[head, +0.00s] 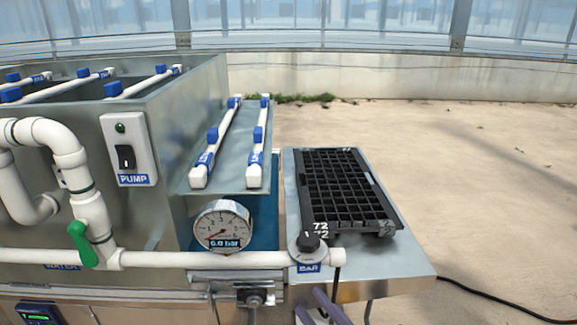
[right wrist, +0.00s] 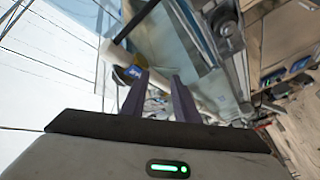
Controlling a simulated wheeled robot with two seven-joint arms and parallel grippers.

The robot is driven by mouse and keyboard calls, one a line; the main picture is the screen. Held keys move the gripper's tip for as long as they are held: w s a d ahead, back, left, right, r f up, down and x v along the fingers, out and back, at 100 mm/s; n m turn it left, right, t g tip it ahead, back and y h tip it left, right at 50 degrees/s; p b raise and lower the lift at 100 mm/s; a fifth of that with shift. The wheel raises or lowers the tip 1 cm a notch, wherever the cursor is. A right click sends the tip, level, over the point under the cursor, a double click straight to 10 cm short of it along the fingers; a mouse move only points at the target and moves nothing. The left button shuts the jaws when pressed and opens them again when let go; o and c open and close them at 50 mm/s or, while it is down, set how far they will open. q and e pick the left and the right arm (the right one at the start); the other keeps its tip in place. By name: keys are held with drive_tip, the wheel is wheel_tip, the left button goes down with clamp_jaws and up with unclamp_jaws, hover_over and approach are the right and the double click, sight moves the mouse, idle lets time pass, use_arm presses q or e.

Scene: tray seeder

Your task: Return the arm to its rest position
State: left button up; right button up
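My right gripper (head: 320,307) shows at the bottom edge of the head view as purple-grey fingers, just below the white pipe and the front edge of the metal shelf. Its arm is out of the frame. In the right wrist view its two fingers (right wrist: 160,90) stand apart with nothing between them. My left gripper is in neither view.
A black seed tray (head: 382,190) lies on the metal shelf (head: 400,262). Floor at right is mostly clear.

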drive_tip(key=s+d+f+m+g+h, duration=0.2)
drive_tip(key=s+d+f+m+h, duration=0.25)
drive_tip(key=f, duration=0.45)
drive_tip(key=s+d+f+m+g+h, duration=0.1)
drive_tip(key=s+d+f+m+h, duration=0.3)
drive_tip(key=f, duration=0.4)
drive_tip(key=s+d+f+m+g, duration=0.3)
drive_tip(key=s+f+m+g, duration=0.1)
drive_tip(key=s+f, duration=0.5)
drive_tip(key=shift+s+d+f+m+g, duration=0.15)
drive_tip(key=shift+f+m+g, duration=0.25)
drive_tip(key=shift+m, duration=0.15)
drive_tip(key=shift+r, duration=0.1)
